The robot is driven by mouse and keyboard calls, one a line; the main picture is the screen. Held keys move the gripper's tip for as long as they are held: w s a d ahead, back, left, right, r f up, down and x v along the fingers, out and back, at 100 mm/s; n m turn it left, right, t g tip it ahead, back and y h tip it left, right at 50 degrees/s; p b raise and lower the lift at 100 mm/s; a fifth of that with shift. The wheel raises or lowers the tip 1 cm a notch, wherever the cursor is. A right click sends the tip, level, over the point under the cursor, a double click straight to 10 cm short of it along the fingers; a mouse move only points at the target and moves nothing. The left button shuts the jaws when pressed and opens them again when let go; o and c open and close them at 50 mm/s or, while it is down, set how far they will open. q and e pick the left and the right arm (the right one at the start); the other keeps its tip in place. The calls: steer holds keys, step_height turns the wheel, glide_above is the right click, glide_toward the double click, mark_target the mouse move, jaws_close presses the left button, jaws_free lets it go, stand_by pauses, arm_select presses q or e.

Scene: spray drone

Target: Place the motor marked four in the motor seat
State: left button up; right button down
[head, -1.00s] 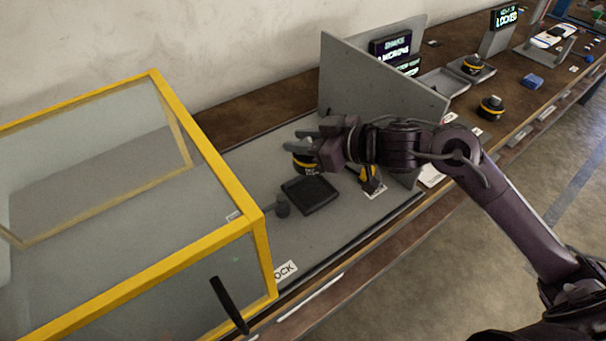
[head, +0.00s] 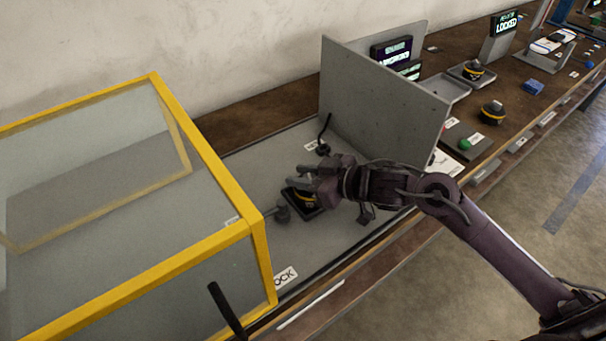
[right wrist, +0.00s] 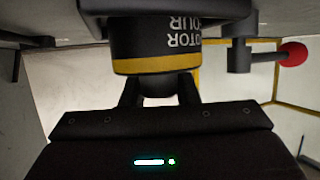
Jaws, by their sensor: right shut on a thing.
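The motor marked four (head: 304,198) is a black cylinder with a yellow band. Its lettering "MOTOR FOUR" shows upside down in the right wrist view (right wrist: 155,48). My right gripper (head: 306,188) is shut on it. The motor is upright over the dark square motor seat (head: 318,212), which my gripper and the motor partly hide. In the right wrist view, the motor's end meets the dark seat (right wrist: 165,12); I cannot tell whether it is fully down. My left gripper is not in view.
A grey post (head: 282,214) with a lever stands left of the seat; its red knob (right wrist: 292,53) shows in the wrist view. A yellow-framed clear box (head: 258,240) is on the left. A grey partition (head: 380,100) stands behind, with a black-corded piece (head: 323,148) before it.

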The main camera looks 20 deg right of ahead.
steer(key=c, duration=1.1)
jaws_free()
steer(key=shift+f, duration=0.1)
steer(key=v, duration=1.2)
steer(key=shift+r, duration=0.2)
